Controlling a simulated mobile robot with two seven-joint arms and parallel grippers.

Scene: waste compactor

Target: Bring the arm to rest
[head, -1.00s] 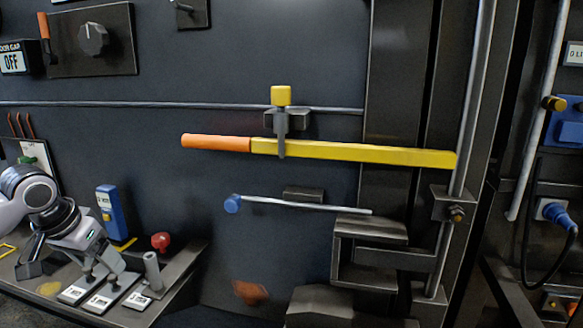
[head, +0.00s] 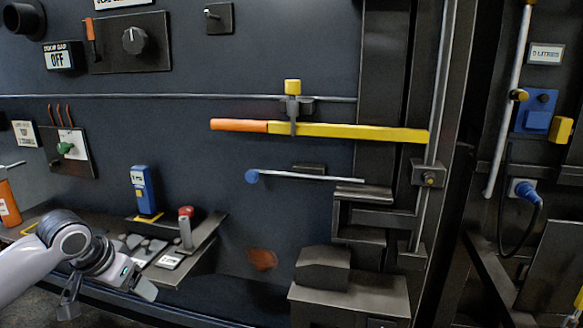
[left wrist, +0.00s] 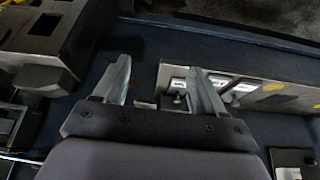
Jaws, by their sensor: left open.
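My left gripper (head: 108,296) is low at the left in the head view, in front of the shelf (head: 196,252) on the dark wall. It is open, with nothing between its fingers. In the left wrist view the two fingers (left wrist: 156,82) stand apart, with the shelf's edge and white-labelled switches (left wrist: 178,84) behind them. My left arm comes in from the lower left corner and hides part of the shelf. My right gripper is not in view.
A red-topped post (head: 186,230) and a blue device (head: 146,190) stand on the shelf. A yellow bar with an orange grip (head: 345,132) and a blue-knobbed rod (head: 310,177) cross the wall. A dark metal block (head: 345,290) juts out at the lower middle.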

